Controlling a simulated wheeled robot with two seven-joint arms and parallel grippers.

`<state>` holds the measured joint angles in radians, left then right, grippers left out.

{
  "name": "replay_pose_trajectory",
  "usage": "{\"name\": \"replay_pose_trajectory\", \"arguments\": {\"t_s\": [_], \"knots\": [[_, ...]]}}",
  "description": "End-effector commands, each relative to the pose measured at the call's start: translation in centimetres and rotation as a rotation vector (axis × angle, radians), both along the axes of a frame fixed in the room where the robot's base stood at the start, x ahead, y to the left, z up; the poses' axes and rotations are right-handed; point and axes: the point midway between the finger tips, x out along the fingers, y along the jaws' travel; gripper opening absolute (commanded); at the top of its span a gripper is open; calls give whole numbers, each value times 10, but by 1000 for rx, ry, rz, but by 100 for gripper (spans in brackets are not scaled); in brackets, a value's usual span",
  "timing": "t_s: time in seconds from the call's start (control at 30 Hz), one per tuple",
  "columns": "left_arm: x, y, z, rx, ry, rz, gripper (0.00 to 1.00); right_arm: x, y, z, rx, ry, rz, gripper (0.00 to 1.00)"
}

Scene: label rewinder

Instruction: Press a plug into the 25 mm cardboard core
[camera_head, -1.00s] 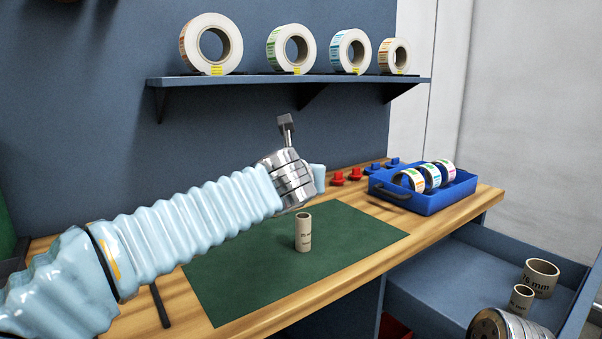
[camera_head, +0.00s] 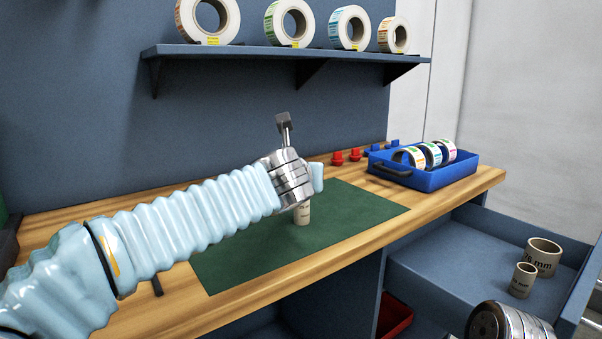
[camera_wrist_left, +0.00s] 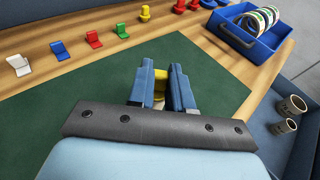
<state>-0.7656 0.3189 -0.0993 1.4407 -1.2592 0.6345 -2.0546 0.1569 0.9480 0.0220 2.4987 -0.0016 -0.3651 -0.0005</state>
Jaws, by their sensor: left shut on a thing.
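The cardboard core (camera_head: 302,214) stands upright on the green mat (camera_head: 240,262). Its top is hidden behind my left wrist in the head view, and its label cannot be read now. My left gripper (camera_wrist_left: 160,85) is shut on a small yellow plug (camera_wrist_left: 159,84), which sits between the blue fingers in the left wrist view. In the head view the fingers are mostly hidden by the wrist, just above the core. Whether plug and core touch cannot be told. My right gripper is out of view; only my right wrist shows at the lower right.
Red plugs (camera_head: 338,158) and blue plugs stand at the back of the bench, with another yellow one (camera_wrist_left: 145,12). A blue tray (camera_head: 437,179) holds label rolls. A drawer (camera_head: 450,262) at right holds a 76 mm core (camera_head: 543,257) and a smaller core (camera_head: 523,281). Colored clips (camera_wrist_left: 94,40) lie at the back left.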

Motion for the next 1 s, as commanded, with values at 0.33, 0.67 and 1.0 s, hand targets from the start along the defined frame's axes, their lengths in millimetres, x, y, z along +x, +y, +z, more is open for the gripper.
{"name": "replay_pose_trajectory", "arguments": {"t_s": [0.33,0.67,1.0], "knots": [[0,0,0,0,0,0,0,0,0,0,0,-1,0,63],[0,0,-3,0,0,0,0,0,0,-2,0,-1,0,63],[0,0,-6,1,2,1,0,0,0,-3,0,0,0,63]]}}
